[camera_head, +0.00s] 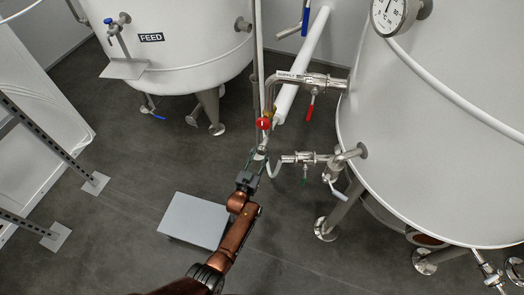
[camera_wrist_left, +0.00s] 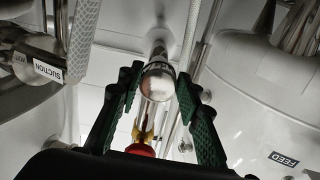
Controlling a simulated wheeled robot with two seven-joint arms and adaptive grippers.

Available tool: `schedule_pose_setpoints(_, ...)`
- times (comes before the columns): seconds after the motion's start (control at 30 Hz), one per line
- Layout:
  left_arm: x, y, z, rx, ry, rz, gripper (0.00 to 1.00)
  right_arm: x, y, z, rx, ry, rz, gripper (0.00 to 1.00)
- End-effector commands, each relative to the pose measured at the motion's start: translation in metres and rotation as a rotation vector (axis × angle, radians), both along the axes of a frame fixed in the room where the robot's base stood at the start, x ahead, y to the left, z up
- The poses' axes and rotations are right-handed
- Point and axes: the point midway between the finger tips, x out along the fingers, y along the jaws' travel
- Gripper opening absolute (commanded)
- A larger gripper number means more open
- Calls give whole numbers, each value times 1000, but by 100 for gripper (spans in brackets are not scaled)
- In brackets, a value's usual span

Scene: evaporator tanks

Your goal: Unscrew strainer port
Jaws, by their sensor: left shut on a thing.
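My left gripper (camera_head: 257,160) reaches up from the bottom of the head view to the thin metal piping between the two tanks. In the left wrist view its two dark green fingers (camera_wrist_left: 159,80) stand on either side of a round metal cap end, which I take to be the strainer port (camera_wrist_left: 158,84). The gripper is shut on this port. In the head view the port is small and mostly hidden by the fingers. My right gripper is not in view.
A red knob (camera_head: 263,123) sits on the pipe just above the gripper. A red-handled valve (camera_head: 310,108) and a pipe with clamps (camera_head: 304,157) lie to the right. The large tank (camera_head: 440,130) is at right, the FEED tank (camera_head: 180,60) at upper left. A grey platform (camera_head: 194,220) is on the floor.

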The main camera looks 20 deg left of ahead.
Motion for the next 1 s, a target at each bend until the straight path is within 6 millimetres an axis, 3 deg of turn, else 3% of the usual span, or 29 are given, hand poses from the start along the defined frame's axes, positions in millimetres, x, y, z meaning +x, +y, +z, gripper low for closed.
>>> schedule_pose_setpoints(0.13,0,1,2,-191,2,3,0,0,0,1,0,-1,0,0)
schedule_pose_setpoints(0.5,0,2,2,-257,4,4,0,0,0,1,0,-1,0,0)
schedule_pose_setpoints(0.8,0,0,3,-647,17,5,0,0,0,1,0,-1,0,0)
schedule_pose_setpoints(1.0,0,0,3,-694,17,5,0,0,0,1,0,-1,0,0)
